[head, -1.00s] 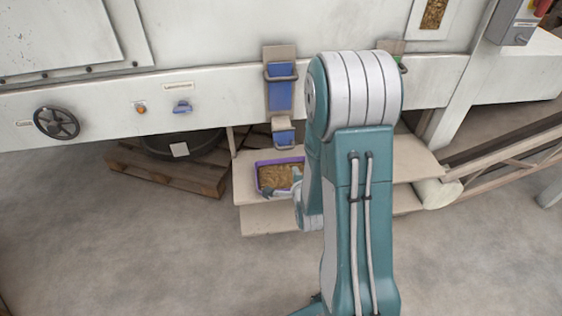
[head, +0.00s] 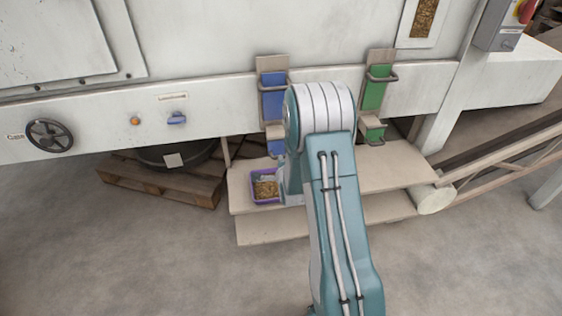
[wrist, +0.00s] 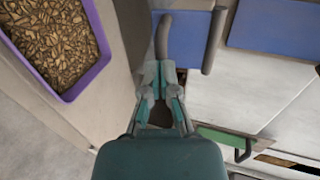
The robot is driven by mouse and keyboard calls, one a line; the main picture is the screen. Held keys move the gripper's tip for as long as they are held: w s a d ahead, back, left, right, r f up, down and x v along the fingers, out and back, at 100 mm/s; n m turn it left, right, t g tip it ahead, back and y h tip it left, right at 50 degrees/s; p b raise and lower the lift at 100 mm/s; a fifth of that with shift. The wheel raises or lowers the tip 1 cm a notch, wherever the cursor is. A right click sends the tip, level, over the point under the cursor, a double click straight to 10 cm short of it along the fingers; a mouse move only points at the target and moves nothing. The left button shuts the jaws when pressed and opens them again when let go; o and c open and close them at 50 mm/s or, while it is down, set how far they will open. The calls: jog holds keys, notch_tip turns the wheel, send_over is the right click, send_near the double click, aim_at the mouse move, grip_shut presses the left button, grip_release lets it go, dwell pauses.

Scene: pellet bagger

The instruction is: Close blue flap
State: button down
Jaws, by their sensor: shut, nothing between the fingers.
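The blue flap (head: 275,138) is at the lower end of the left chute, below a larger blue plate (head: 273,98). My arm partly covers it in the head view. In the wrist view a small blue panel (wrist: 188,42) carries grey bars, and the larger blue plate is to its right (wrist: 275,25). My gripper (wrist: 156,75) is shut and empty, its tips close to the lower end of the left grey bar (wrist: 163,38). I cannot tell whether they touch it. The gripper is hidden behind my arm in the head view.
A purple tray of pellets (head: 252,195) sits on the wooden step (head: 380,178) below the chute. A green plate (head: 374,90) and lower green flap (head: 375,134) are on the right chute.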

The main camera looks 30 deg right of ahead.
jog(key=shift+w+d+f, duration=0.1)
jog(key=shift+w+d, duration=0.05)
jog(key=shift+d, duration=0.05)
jog(key=shift+w+f, duration=0.5)
jog(key=shift+w+d+f, duration=0.1)
jog(key=shift+f, duration=0.1)
